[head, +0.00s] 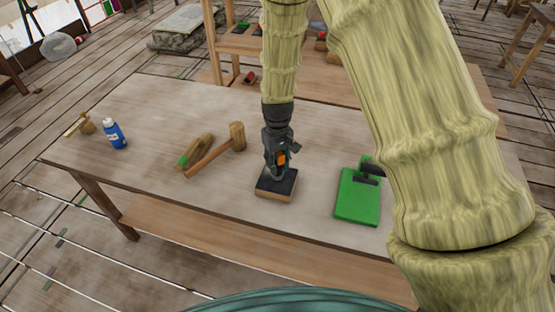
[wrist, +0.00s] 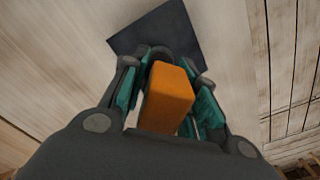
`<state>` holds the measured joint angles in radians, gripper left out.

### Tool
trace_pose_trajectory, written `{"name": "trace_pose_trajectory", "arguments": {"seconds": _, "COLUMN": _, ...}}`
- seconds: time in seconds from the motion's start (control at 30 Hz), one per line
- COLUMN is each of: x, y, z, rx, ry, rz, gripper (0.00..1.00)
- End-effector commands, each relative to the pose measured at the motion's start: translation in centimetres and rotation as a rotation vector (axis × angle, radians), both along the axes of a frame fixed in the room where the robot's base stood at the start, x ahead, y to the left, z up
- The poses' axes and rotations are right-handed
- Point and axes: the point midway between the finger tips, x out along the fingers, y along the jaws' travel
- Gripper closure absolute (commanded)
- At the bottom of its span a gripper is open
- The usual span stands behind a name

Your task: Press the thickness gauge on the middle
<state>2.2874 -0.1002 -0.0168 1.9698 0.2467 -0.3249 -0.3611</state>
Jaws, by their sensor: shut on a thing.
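The thickness gauge seems to be the orange block (wrist: 167,97) between the fingers of my gripper (wrist: 165,70). A bit of its orange also shows in the head view (head: 281,158). My gripper (head: 277,165) is shut on it and points down over a black-topped square plate (head: 283,188) with a wooden lower edge, at the table's front. The plate's dark top also shows in the wrist view (wrist: 190,25), beyond the fingers. The gauge's lower end is hidden, so I cannot tell whether it touches the plate.
A green board (head: 357,205) with a dark clamp lies right of the plate, near my arm. A wooden mallet (head: 215,150), a green-ended wooden tool (head: 195,151), a blue bottle (head: 115,134) and a small brass-coloured tool (head: 80,125) lie to the left. The table (head: 150,170) is bare between them.

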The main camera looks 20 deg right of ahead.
Motion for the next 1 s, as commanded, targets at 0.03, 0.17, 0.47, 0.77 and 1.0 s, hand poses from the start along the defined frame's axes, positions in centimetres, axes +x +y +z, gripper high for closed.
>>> {"name": "trace_pose_trajectory", "arguments": {"seconds": 0.03, "x": 0.01, "y": 0.0, "z": -0.37, "rx": 0.0, "ry": 0.0, "rz": 0.0, "gripper": 1.0}}
{"name": "trace_pose_trajectory", "arguments": {"seconds": 0.17, "x": 0.02, "y": 0.0, "z": -0.73, "rx": 0.0, "ry": 0.0, "rz": 0.0, "gripper": 1.0}}
{"name": "trace_pose_trajectory", "arguments": {"seconds": 0.47, "x": 0.04, "y": 0.0, "z": -0.79, "rx": 0.0, "ry": -0.001, "rz": 0.0, "gripper": 1.0}}
{"name": "trace_pose_trajectory", "arguments": {"seconds": 0.77, "x": 0.04, "y": 0.0, "z": -0.8, "rx": 0.0, "ry": -0.001, "rz": 0.0, "gripper": 0.46}}
{"name": "trace_pose_trajectory", "arguments": {"seconds": 1.0, "x": 0.05, "y": 0.0, "z": -0.58, "rx": 0.0, "ry": -0.001, "rz": 0.0, "gripper": 0.46}}
